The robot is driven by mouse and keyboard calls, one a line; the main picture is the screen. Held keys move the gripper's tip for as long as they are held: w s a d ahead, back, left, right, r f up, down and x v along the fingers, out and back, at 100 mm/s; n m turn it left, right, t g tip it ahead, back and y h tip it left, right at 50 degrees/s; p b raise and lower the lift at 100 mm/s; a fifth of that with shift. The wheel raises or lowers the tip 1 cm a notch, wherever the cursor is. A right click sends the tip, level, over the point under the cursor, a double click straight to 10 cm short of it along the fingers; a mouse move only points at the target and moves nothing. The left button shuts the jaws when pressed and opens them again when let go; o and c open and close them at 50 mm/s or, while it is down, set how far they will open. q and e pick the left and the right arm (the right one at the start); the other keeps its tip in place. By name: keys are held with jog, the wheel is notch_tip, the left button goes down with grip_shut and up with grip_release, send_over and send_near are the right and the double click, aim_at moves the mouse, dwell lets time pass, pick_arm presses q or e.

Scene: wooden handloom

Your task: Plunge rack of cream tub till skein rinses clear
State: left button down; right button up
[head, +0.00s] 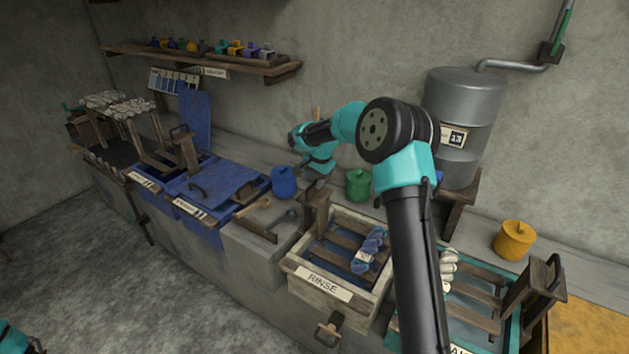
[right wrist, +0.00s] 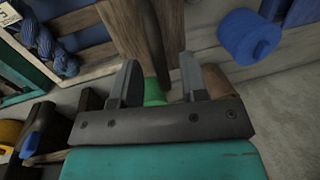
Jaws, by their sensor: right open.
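The cream tub (head: 318,287) labelled RINSE stands at the middle of the bench. Its slatted wooden rack (head: 349,228) sits in it, with a blue and pale skein (head: 369,251) hanging over the slats. An upright wooden post (head: 315,208) rises at the rack's back left and looms large in the right wrist view (right wrist: 146,30). My right gripper (head: 305,172) is open above and behind this post; in its wrist view, the fingers (right wrist: 158,75) are apart, with the post beyond them. I cannot tell whether they touch it. The skein shows at upper left there (right wrist: 48,45).
A blue pot (head: 284,182) and a green pot (head: 358,185) stand behind the tub. A teal tub (head: 520,320) with another rack is to the right, near an orange pot (head: 514,240). A metal drum (head: 462,110) stands behind.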

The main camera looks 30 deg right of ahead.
jog(key=shift+f, duration=0.15)
grip_shut()
dwell(0.4)
